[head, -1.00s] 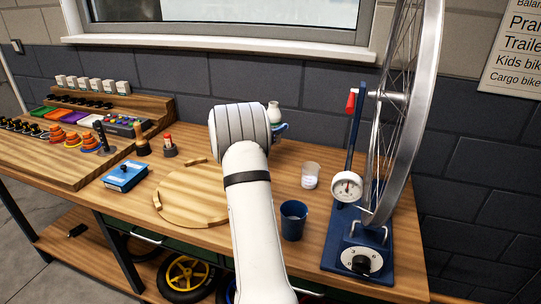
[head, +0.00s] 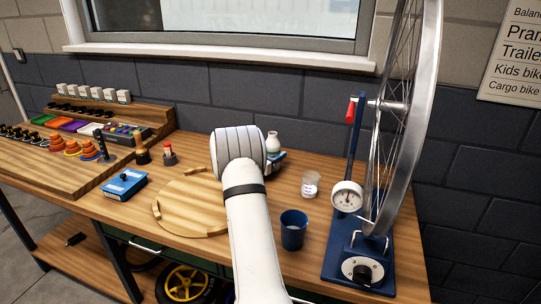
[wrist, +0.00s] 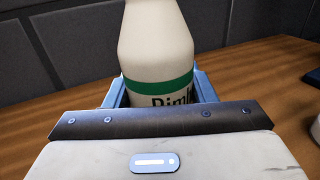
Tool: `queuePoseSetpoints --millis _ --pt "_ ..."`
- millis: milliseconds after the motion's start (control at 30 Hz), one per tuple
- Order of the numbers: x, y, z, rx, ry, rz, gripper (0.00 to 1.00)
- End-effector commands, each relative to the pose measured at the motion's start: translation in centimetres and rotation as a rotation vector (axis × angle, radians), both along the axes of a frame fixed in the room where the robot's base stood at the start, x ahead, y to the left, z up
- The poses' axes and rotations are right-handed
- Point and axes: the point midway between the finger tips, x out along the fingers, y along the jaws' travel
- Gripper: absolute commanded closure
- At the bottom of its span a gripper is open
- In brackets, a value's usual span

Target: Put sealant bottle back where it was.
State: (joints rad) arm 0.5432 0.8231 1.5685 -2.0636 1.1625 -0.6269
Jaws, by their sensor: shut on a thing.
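The sealant bottle (head: 273,140) is white with a green band and stands upright behind my arm in the head view. It fills the upper middle of the wrist view (wrist: 158,45), where its dark lettering is partly cut off. My gripper (head: 279,157) is shut on the bottle, with blue fingers on both sides of it. The bottle's base is hidden, so I cannot tell whether it touches the bench (head: 345,165).
A round wooden board (head: 190,207) lies left of my arm. A blue box (head: 124,184) lies left.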

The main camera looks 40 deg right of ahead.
Motion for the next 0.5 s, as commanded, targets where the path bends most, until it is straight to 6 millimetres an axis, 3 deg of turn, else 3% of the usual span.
queuePoseSetpoints --millis 267,500 --pt "-0.03 -0.03 -0.01 0.000 0.000 -0.001 0.29" --pt "-0.04 -0.05 0.06 0.000 0.000 -0.001 0.28"
